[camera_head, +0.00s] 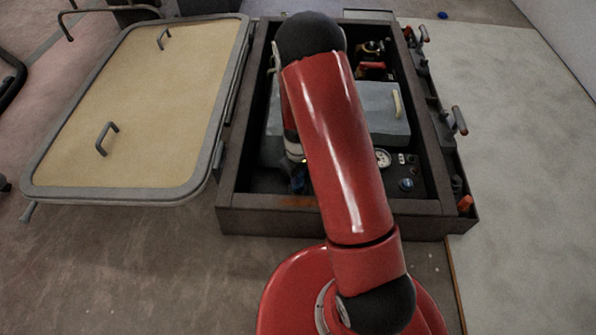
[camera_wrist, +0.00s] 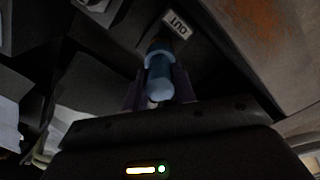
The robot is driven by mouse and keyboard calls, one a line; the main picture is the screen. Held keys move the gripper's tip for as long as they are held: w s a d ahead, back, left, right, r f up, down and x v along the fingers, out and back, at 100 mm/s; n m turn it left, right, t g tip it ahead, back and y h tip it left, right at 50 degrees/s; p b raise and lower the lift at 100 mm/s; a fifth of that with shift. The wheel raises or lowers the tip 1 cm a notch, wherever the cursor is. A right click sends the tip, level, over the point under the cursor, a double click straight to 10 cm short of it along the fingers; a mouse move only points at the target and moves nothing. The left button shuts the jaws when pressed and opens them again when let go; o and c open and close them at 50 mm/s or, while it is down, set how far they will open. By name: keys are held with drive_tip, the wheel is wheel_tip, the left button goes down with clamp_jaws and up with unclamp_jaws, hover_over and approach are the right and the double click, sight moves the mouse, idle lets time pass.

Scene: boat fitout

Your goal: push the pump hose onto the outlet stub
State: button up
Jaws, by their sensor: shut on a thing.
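In the wrist view, my gripper (camera_wrist: 160,92) is shut on a blue, round-ended piece, the pump hose (camera_wrist: 160,78), which lies between the two dark fingers. The hose points towards a pale plate marked OUT (camera_wrist: 178,23) on a dark wall. A lighter blue collar shows at its far end, close below the plate. The outlet stub cannot be made out apart from the hose, so I cannot tell whether the hose is around it or only in front of it. In the head view, my red arm hides most of the gripper; a small blue bit shows low in the open locker.
The dark locker frame (camera_head: 232,198) surrounds the work on all sides. A grey box with a pale handle (camera_head: 386,115), a gauge (camera_head: 383,158) and a blue knob (camera_head: 406,185) are inside. The open hatch lid (camera_head: 140,110) lies left. A rusty patch (camera_wrist: 258,18) marks the nearby wall.

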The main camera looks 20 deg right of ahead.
drive_tip(key=shift+f, duration=1.3)
drive_tip(key=o, duration=1.1)
drive_tip(key=shift+r, duration=0.1)
wheel_tip(320, 180, up, 8)
drive_tip(key=shift+f+p, duration=0.15)
drive_tip(key=shift+p, duration=0.75)
